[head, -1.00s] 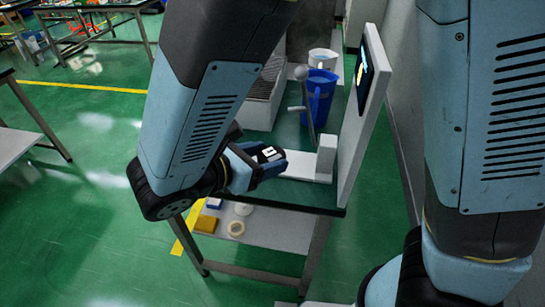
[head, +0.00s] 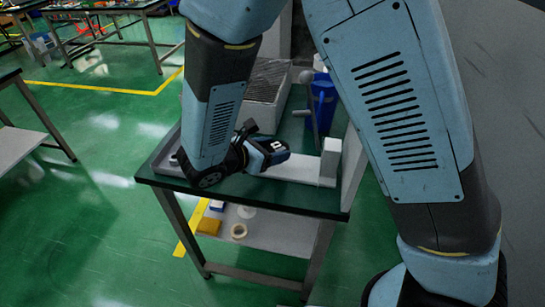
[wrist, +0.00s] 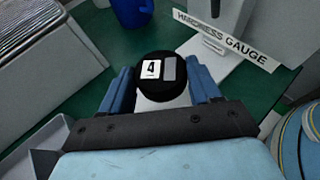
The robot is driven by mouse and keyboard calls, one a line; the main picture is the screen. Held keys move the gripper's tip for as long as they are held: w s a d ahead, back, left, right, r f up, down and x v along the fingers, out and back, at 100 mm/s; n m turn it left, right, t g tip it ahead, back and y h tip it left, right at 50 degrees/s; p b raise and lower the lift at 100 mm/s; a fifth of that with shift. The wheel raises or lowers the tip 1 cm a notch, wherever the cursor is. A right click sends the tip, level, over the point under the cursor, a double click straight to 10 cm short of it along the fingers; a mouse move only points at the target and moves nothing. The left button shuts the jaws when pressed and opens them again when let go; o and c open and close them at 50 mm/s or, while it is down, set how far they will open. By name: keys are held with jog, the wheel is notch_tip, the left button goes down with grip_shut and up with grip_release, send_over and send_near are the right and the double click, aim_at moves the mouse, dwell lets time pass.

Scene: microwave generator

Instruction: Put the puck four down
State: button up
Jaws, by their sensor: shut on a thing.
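The puck four (wrist: 155,88) is a black round piece with a white label reading 4 and a grey patch beside it. My gripper (wrist: 162,82) is shut on it, with a blue finger on each side. In the head view my gripper (head: 268,156) is over the green bench top, left of the white upright block of the gauge stand. I cannot tell whether the puck touches anything underneath.
The hardness gauge (wrist: 225,45), with its lettered sign, stands beyond and right of the puck. A blue jug (wrist: 130,12) and a grey ribbed box (wrist: 40,45) stand behind. A grey tray (wrist: 38,145) is at lower left. A shelf (head: 268,232) hangs below the bench.

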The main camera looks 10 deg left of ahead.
jog(key=shift+w+f, duration=0.5)
jog(key=shift+f, duration=0.1)
jog(key=shift+w+f, duration=0.2)
jog(key=shift+f, duration=1.35)
jog(key=shift+f, duration=0.1)
jog(key=o, duration=1.2)
jog(key=shift+f, duration=0.1)
